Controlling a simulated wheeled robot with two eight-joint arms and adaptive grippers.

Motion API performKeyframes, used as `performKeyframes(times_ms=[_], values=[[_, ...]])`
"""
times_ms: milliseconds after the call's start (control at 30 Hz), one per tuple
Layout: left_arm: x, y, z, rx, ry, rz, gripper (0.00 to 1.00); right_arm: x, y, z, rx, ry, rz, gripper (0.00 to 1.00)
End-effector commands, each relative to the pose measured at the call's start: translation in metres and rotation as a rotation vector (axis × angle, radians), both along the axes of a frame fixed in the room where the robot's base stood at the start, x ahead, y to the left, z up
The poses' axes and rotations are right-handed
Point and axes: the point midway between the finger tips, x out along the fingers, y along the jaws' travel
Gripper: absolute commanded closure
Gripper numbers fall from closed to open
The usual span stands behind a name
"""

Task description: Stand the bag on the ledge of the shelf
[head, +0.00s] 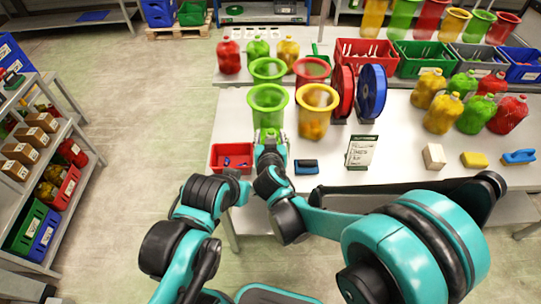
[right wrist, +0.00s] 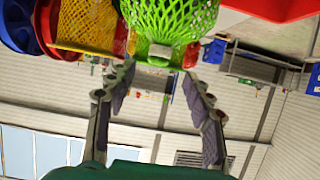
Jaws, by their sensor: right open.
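A green net bag (head: 269,131) is below the front green net funnel (head: 268,98) on the table. In the right wrist view a green net bag (right wrist: 170,20) with a pale green bottom is just beyond the fingertips. My right gripper (head: 270,143) is at the bag's near side. Its two fingers (right wrist: 157,77) are apart with a clear gap between them, and they hold nothing. My left arm comes in at lower left; its fingers cannot be made out. A raised shelf (head: 330,62) runs behind the table, with red (head: 229,57), green (head: 258,49) and yellow (head: 288,49) bags standing on it.
A red tray (head: 232,157) and a dark blue block (head: 306,167) flank the right gripper. Red and blue reels (head: 372,92), a sign (head: 360,152) and several bags (head: 443,113) are to the right. A loaded rack (head: 45,170) stands at left. The floor between is clear.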

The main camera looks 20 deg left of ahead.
Motion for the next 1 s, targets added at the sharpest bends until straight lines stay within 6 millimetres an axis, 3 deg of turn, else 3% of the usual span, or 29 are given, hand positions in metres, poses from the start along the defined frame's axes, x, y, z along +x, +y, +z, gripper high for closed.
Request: performKeyframes(times_ms=[300,567,767,1000], values=[[0.0,0.0,-0.017,0.0,0.0,0.0,0.53,0.04,0.007,-0.019,0.001,0.001,-0.003,0.48],[0.0,0.0,-0.016,0.0,0.0,0.0,0.53,0.045,0.009,-0.019,-0.001,0.001,-0.001,0.48],[0.0,0.0,-0.016,0.0,0.0,0.0,0.53,0.044,0.009,-0.019,-0.001,0.002,-0.001,0.98],[0.0,0.0,-0.016,0.0,0.0,0.0,0.53,0.044,0.009,-0.019,-0.001,0.001,-0.001,1.0]])
